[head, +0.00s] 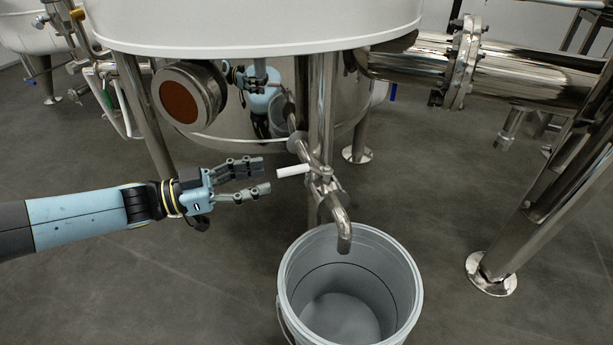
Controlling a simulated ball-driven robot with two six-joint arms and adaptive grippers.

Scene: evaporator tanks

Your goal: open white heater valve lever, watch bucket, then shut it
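The white valve lever (293,170) sticks out to the left from the steel valve and its bent spout (338,212) under the white tank. The grey bucket (408,290) stands on the floor below the spout; its inside looks empty and no stream shows from the spout. My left gripper (266,176) comes in from the left, with its fingers apart and pointing right. It is empty, just short of the lever's free end, and a small gap seems to separate them. My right gripper is not in view.
The white tank (255,25) hangs above on steel legs (147,118). A round port with a brown face (180,101) sits left of the valve. A thick flanged pipe (500,72) and a steel stand (540,215) are at right. The grey floor at lower left is clear.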

